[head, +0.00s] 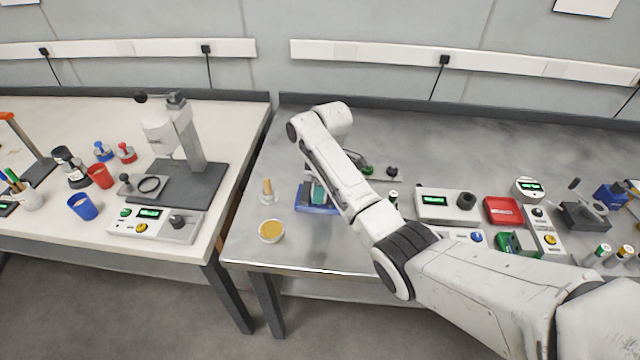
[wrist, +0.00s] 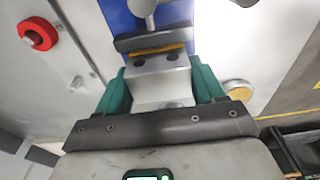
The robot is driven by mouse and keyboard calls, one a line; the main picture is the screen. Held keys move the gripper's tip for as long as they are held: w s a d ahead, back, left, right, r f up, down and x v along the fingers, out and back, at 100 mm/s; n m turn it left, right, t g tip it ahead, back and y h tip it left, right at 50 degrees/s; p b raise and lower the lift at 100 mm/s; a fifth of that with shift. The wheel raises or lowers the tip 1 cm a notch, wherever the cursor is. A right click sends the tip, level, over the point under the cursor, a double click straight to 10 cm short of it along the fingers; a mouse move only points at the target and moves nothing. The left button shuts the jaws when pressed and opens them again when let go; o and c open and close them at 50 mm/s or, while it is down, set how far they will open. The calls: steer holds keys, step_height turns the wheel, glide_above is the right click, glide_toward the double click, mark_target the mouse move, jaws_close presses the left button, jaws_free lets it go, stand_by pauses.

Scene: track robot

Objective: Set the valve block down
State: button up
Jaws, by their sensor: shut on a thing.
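Just beyond the block is a grey bar (wrist: 153,38) with a yellow strip, over a blue base (wrist: 118,14). I cannot tell whether the block touches the bar or the base. In the head view, my gripper (head: 318,192) is low over the blue base (head: 313,209) on the grey bench, and my arm hides most of the block.
A dish with yellow contents (head: 271,231) and a small wooden-handled tool (head: 267,191) stand left of the blue base. The back of the grey bench is largely clear.

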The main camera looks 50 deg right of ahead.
steer(key=shift+f, duration=0.15)
steer(key=o, duration=1.3)
steer(key=shift+s+d+r+p, duration=0.15)
steer(key=shift+s+r+p, duration=0.05)
steer(key=shift+r, duration=1.85)
steer(key=shift+s+d+r+p, duration=0.15)
steer(key=shift+r+p, duration=0.1)
steer(key=shift+r, duration=1.8)
steer(key=shift+s+d+r+p, duration=0.15)
steer(key=shift+s+r+p, duration=0.05)
steer(key=shift+r, duration=1.85)
